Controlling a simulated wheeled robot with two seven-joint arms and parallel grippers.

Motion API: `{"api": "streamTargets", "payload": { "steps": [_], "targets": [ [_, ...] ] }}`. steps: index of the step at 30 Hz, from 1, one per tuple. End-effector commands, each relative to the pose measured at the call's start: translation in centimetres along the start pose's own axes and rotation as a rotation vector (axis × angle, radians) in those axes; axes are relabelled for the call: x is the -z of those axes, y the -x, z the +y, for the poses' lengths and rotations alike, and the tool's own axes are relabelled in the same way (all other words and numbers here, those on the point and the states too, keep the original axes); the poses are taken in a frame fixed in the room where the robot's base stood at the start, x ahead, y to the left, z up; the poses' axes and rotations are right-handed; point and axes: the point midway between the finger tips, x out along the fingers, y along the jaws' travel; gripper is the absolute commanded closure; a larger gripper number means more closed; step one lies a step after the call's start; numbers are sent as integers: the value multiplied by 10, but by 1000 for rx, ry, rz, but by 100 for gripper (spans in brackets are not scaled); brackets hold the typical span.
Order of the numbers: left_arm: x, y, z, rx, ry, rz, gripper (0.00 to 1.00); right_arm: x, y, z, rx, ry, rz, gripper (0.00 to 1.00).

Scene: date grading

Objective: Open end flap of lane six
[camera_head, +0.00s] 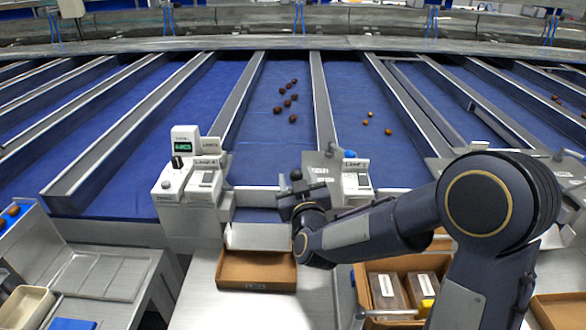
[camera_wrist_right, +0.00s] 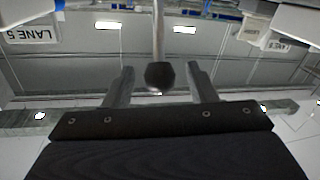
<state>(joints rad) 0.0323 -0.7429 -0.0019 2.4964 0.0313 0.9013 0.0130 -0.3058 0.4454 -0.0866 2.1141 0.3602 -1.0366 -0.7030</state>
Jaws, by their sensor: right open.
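Lane six (camera_head: 270,140) is a blue belt with several dark dates (camera_head: 289,100) lying toward its far part. A pale cross panel (camera_head: 256,197), which looks like its end flap, spans the near end between two control boxes. A dark ball knob (camera_head: 296,174) on a thin rod stands at its right side. My right gripper (camera_head: 297,193) is at this knob. In the right wrist view the knob (camera_wrist_right: 160,75) lies between the two spread fingers of my open gripper (camera_wrist_right: 158,88), with gaps both sides. My left gripper is out of view.
The box marked LANE 6 (camera_head: 205,180) stands left of the lane end; another box (camera_head: 356,180) stands right. A white chute (camera_head: 258,237) leads to an empty-looking brown tray (camera_head: 256,283). A carton of packs (camera_head: 366,292) lies under my right arm.

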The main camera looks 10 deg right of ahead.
Motion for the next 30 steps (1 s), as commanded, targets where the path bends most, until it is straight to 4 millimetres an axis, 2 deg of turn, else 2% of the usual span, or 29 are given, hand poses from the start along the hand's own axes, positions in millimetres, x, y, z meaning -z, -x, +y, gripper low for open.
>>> {"api": "streamTargets", "payload": {
  "steps": [3,6,17,28,30],
  "targets": [
    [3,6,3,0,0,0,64,1,-17,0,1,0,-2,48],
    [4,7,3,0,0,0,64,0,-26,0,0,-1,-2,48],
    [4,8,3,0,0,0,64,0,-32,0,2,-1,-1,50],
    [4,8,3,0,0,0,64,0,-31,0,2,-2,-1,98],
    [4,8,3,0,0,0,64,0,-31,0,2,-2,-1,100]
  ]
}}
